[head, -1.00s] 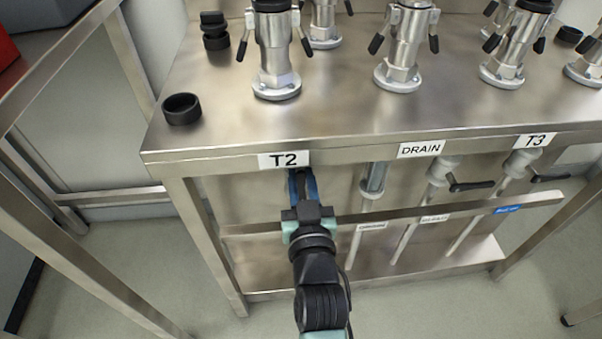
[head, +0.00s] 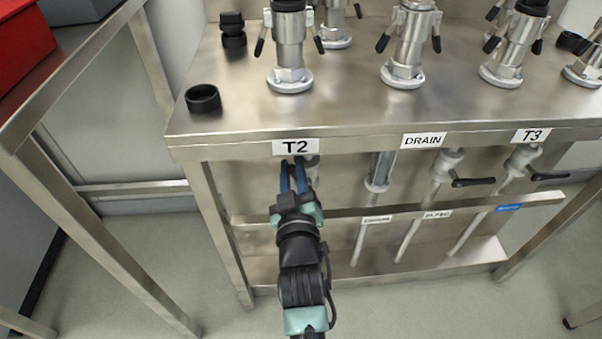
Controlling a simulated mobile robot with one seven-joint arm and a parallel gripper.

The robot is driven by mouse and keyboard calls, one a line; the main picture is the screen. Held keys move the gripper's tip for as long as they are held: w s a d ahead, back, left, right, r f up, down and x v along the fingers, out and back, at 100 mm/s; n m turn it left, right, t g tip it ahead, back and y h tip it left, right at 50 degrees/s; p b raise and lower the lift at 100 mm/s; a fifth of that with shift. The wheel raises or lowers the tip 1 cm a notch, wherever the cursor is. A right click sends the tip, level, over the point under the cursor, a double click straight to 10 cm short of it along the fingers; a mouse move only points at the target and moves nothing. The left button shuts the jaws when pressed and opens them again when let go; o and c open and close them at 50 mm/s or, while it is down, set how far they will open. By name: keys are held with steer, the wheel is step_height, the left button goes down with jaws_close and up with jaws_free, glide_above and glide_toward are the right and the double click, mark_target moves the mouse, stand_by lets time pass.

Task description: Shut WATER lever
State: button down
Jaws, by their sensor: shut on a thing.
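My gripper (head: 293,165) is under the table edge, just below the T2 label (head: 296,147). Its two blue fingers point up and away from me, close together at the valve (head: 312,163) there. They are closed on what seems to be this valve's lever, which is largely hidden by the fingers. No WATER label is readable; my arm covers part of the rail below T2. Two other valves to the right have black levers (head: 472,182) and (head: 549,176), both sticking out sideways to the right.
A steel rail (head: 340,217) with small labels, one blue (head: 508,208), crosses in front of the pipes. The steel table (head: 340,115) carries metal fittings and a black ring (head: 203,98). A steel frame (head: 90,215) with a red box (head: 25,45) stands at the left.

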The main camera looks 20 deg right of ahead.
steer(key=w+a+f+n+b, duration=0.1)
steer(key=a+f+n+b, duration=0.3)
steer(key=n, duration=0.9)
steer(key=shift+w+a+f+b, duration=0.15)
steer(key=shift+a+f+b, duration=0.4)
steer(key=shift+f, duration=1.3)
steer(key=shift+d, duration=0.15)
steer(key=c, duration=0.8)
jaws_free()
steer(key=shift+o, duration=0.2)
